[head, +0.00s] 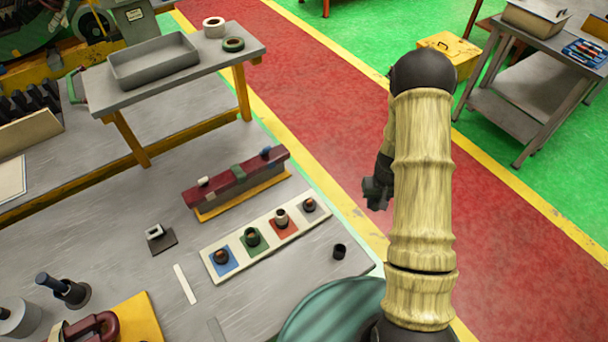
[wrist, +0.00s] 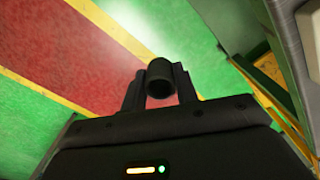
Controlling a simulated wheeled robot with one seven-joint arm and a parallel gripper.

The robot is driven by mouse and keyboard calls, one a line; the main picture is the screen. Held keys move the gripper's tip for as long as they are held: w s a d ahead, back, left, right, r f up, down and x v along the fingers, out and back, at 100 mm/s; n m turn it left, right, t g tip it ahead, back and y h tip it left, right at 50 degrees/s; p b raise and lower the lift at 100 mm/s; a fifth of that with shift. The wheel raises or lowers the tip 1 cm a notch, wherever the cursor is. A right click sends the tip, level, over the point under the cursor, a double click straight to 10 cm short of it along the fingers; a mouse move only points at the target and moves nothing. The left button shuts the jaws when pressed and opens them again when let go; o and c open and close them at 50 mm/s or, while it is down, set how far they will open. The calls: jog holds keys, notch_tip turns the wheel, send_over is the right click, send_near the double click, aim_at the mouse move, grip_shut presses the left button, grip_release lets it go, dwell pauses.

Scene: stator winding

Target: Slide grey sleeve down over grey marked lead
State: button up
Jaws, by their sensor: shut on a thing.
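My gripper (head: 376,194) is raised right of the workbench in the head view. In the wrist view my gripper (wrist: 160,88) is shut on a dark grey hollow sleeve (wrist: 160,72), held between the two fingertips with its open end showing. The sleeve is too small and dark to make out in the head view. The grey marked lead (head: 309,205) stands on the grey square at the far right end of a white strip (head: 263,263) on the bench. My gripper is right of this lead and apart from it.
Other leads stand on blue (head: 222,257), green (head: 252,237) and red (head: 281,218) squares. A small dark cylinder (head: 339,251) stands near the bench's right edge. A maroon rack (head: 222,182) is behind the strip. The wrist view looks out over open floor.

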jog(key=shift+a, duration=0.1)
notch_tip(320, 180, up, 14)
jog(key=r+n+p, duration=0.1)
jog(key=n+p, duration=0.5)
jog(key=p, duration=0.1)
send_over(310, 201)
jog(key=shift+w+a+f+b, duration=0.1)
jog(key=shift+f+b, duration=0.25)
jog(key=shift+f, duration=0.05)
jog(key=shift+f+b, duration=0.3)
jog(key=shift+f, duration=0.1)
jog(key=shift+f+b, duration=2.35)
jog(key=shift+f, duration=0.9)
jog(key=o, duration=1)
